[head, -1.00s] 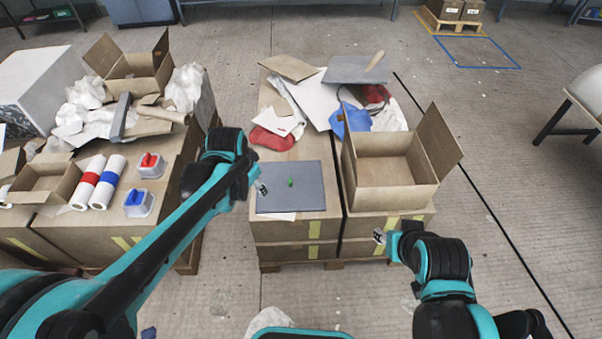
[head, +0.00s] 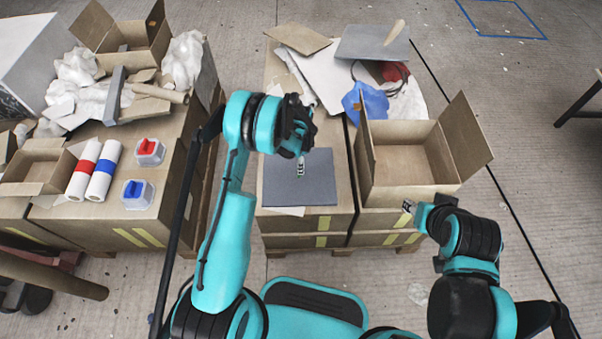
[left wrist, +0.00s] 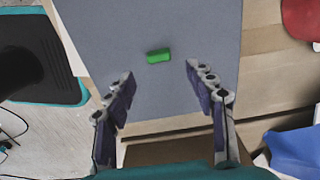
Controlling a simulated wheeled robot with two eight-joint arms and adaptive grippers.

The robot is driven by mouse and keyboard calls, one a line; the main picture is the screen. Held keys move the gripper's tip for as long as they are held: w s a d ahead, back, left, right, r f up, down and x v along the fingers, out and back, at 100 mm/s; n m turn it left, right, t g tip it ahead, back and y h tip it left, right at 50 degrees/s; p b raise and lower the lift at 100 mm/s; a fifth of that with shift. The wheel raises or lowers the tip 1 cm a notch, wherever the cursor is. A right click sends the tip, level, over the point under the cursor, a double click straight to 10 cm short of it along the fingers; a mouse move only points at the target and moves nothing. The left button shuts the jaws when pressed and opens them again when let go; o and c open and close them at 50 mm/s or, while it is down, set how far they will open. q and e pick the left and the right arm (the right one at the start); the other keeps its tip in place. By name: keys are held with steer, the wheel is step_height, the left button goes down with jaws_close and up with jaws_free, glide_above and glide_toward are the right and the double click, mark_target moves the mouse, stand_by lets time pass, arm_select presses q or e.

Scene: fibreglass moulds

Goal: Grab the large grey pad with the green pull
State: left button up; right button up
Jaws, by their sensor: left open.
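The large grey pad (head: 322,187) lies flat on the near end of the middle stack of cartons. In the left wrist view the pad (left wrist: 120,90) fills the middle, with its small green pull (left wrist: 158,56) standing out on it. My left gripper (left wrist: 160,72) is open and empty, and its fingertips lie either side of the pull and just short of it in that view. In the head view my left gripper (head: 301,168) is over the pad and hides most of the pull. My right gripper (head: 408,206) is by the open carton's front edge, too small to tell its state.
An open carton (head: 410,165) stands right of the pad. Behind lie a grey board with a wooden handle (head: 370,45), white sheets and blue cloth (head: 372,103). The left cartons hold red and blue banded rolls (head: 104,170), lidded tubs (head: 138,193) and crumpled white material (head: 82,66).

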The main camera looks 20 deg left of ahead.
arm_select(q)
steer(key=f+b, duration=0.1)
steer(key=f, duration=0.1)
steer(key=f+b, duration=0.1)
steer(key=f, duration=0.1)
steer(key=f+b, duration=0.1)
steer(key=f, duration=0.1)
steer(key=shift+s+a+f, duration=0.1)
steer(key=shift+a+f, duration=0.05)
steer(key=shift+a, duration=0.1)
jaws_close()
